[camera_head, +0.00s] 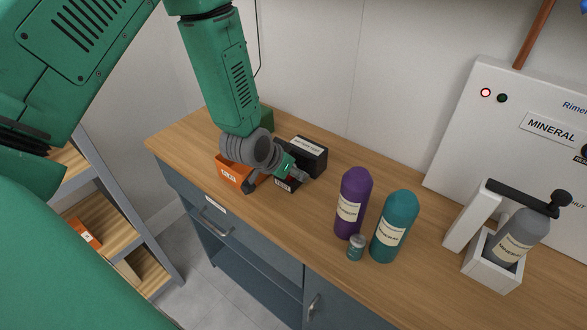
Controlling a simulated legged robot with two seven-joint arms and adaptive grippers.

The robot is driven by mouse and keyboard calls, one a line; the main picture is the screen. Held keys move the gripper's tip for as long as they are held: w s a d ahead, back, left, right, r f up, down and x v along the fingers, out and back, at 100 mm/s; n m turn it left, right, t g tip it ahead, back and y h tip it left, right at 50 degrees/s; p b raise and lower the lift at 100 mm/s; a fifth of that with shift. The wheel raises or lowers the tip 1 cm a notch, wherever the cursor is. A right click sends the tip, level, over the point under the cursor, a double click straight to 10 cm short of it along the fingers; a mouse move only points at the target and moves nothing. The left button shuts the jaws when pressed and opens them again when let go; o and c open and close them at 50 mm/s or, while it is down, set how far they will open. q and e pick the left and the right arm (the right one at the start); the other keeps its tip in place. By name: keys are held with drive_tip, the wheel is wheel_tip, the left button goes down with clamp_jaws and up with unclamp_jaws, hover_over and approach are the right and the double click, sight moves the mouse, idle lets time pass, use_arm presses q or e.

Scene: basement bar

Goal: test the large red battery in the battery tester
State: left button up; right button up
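My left arm comes in from the upper left. Its gripper (290,172) is low over the left part of the wooden counter, between an orange box (228,174) and a black box with a pale label (308,152). A small dark box (287,186) with a white label and a bit of red sits beneath the fingers. The fingers are small and partly overlap these boxes, so I cannot tell whether they are open or shut. I cannot clearly make out a large red battery or which box is the tester. My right gripper is out of view.
A purple bottle (353,203), a teal bottle (395,226) and a small teal can (356,247) stand mid-counter (305,222). At right, a grey bottle (520,236) sits in a white holder below a white MINERAL panel (510,125). A shelf (104,228) stands at left.

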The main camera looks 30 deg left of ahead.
use_arm(q)
drive_tip(key=shift+a, duration=0.4)
drive_tip(key=v, duration=0.4)
drive_tip(key=shift+a, duration=0.3)
drive_tip(key=v, duration=0.7)
drive_tip(key=shift+s+d+r, duration=0.15)
drive_tip(key=shift+s+d, duration=0.15)
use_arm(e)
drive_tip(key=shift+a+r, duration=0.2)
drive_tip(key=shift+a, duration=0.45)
use_arm(q)
drive_tip(key=s+d+f+n+g, duration=0.1)
drive_tip(key=s+f+g, duration=0.3)
drive_tip(key=s+f, duration=0.8)
drive_tip(key=s+d+f+g, duration=0.2)
drive_tip(key=s+f+g, duration=0.2)
drive_tip(key=s+f, duration=0.75)
wheel_tip(320, 180, down, 10)
drive_tip(key=w+t+b, duration=0.1)
drive_tip(key=b, duration=1.1)
drive_tip(key=shift+d+r+m+y+b, duration=0.15)
drive_tip(key=shift+d+m+y+b, duration=0.15)
drive_tip(key=shift+d, duration=0.15)
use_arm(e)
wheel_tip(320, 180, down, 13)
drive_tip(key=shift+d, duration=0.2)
